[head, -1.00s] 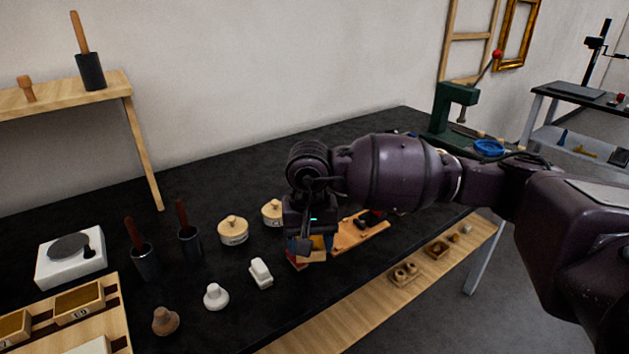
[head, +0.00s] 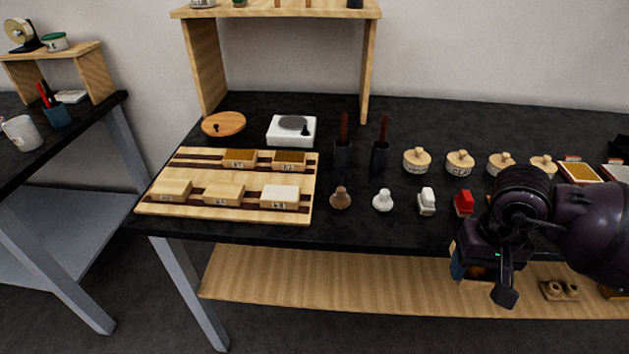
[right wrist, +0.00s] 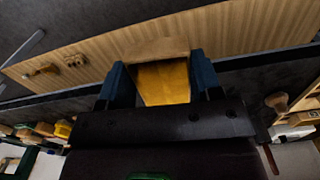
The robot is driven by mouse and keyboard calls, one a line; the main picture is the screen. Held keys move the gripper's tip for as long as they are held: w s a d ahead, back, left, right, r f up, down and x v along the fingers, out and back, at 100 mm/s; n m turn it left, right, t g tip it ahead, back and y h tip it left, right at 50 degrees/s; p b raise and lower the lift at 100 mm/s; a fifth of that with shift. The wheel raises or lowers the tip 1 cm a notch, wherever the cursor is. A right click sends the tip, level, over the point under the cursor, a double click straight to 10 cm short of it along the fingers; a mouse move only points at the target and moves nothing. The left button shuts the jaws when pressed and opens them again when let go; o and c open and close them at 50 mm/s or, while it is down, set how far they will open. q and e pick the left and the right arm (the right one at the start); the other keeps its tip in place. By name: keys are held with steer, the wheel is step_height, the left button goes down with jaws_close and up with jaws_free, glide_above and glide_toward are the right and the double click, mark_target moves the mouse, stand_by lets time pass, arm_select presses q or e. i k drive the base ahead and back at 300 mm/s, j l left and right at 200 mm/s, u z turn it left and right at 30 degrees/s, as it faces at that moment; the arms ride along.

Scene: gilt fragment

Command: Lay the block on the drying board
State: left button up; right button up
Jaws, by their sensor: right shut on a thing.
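My right gripper (head: 482,277) is at the right of the head view, in front of the table's front edge. In the right wrist view my gripper (right wrist: 163,85) has its blue fingers shut on a wooden block (right wrist: 160,49) with a golden-yellow face. In the head view the block is mostly hidden by the gripper. The drying board (head: 240,175), pale wood with dark strips, lies on the left of the table, well left of the gripper. Several other blocks sit on it, two with darker gilt tops at the back and paler ones in front. My left gripper is not in view.
Between board and gripper stand a brown knob (head: 340,198), a white knob (head: 382,200), a white piece (head: 427,202) and a red piece (head: 464,203). Behind are dark cups with brown handles (head: 342,152) and lidded pots (head: 417,161). A lower wooden shelf (head: 330,285) runs underneath.

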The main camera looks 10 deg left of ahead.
mark_target(257, 180)
steer(key=k+u, duration=0.15)
steer(key=u, duration=0.25)
steer(key=k+u, duration=0.15)
steer(key=u, duration=0.2)
steer(key=i+j+u, duration=0.1)
steer(key=i+u, duration=0.45)
steer(key=i, duration=0.2)
steer(key=i+l, duration=0.1)
steer(key=i, duration=0.2)
